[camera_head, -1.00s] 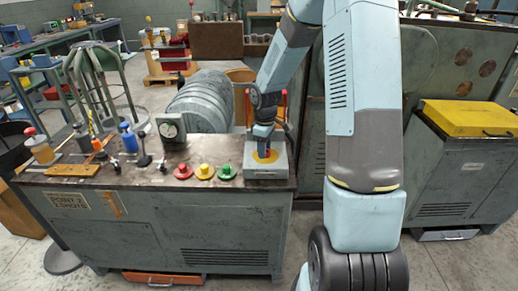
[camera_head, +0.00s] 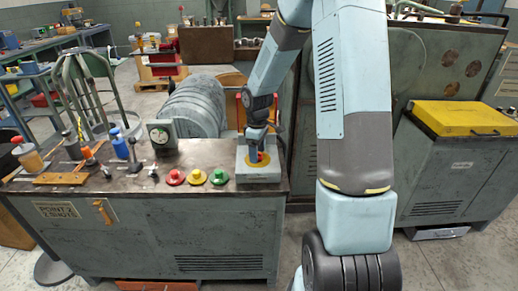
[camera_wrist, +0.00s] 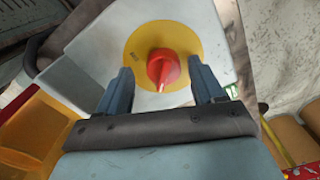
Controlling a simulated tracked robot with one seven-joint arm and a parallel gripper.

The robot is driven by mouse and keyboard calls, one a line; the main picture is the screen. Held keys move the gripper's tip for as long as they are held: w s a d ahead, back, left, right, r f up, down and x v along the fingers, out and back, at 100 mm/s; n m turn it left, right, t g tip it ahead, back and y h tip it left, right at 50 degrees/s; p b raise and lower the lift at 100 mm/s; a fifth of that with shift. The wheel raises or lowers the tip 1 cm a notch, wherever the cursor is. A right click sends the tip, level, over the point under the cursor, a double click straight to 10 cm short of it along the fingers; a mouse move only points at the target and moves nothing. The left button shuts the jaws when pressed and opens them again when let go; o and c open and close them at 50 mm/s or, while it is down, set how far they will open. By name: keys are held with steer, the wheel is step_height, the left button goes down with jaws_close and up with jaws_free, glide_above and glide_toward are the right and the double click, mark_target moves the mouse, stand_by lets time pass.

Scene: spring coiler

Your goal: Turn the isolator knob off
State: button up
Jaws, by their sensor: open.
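The isolator knob (camera_wrist: 165,68) is red and sits on a round yellow plate (camera_wrist: 192,38) on a grey box (camera_wrist: 90,58). In the wrist view its pointer end aims down and slightly left. My gripper (camera_wrist: 163,82) is open, one finger to each side of the knob, with a visible gap on both sides. In the head view the grey box (camera_head: 258,177) stands on the right end of the console top. My gripper (camera_head: 257,150) is over it from above and partly hides the knob (camera_head: 263,157).
Red (camera_head: 175,177), yellow (camera_head: 197,177) and green (camera_head: 220,177) buttons sit left of the box on the console (camera_head: 170,235). A dial gauge (camera_head: 162,134) stands behind them. Small levers stand farther left. A yellow-topped cabinet (camera_head: 465,118) is at the right.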

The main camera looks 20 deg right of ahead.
step_height(320, 180, up, 2)
steer(key=shift+w+d+r, duration=0.1)
steer(key=shift+w+r, duration=0.05)
steer(key=shift+r, duration=0.05)
steer(key=s+r, duration=1)
steer(key=s, duration=0.4)
steer(key=shift+a, duration=0.25)
steer(key=shift+s, duration=0.15)
steer(key=shift+r, duration=0.2)
steer(key=s+a+r+m+t, duration=0.2)
steer(key=s+r+m+t, duration=0.3)
steer(key=s+r+m, duration=0.5)
steer(key=shift+s+r+t, duration=0.3)
steer(key=shift+s+r, duration=2.2)
steer(key=shift+r, duration=0.45)
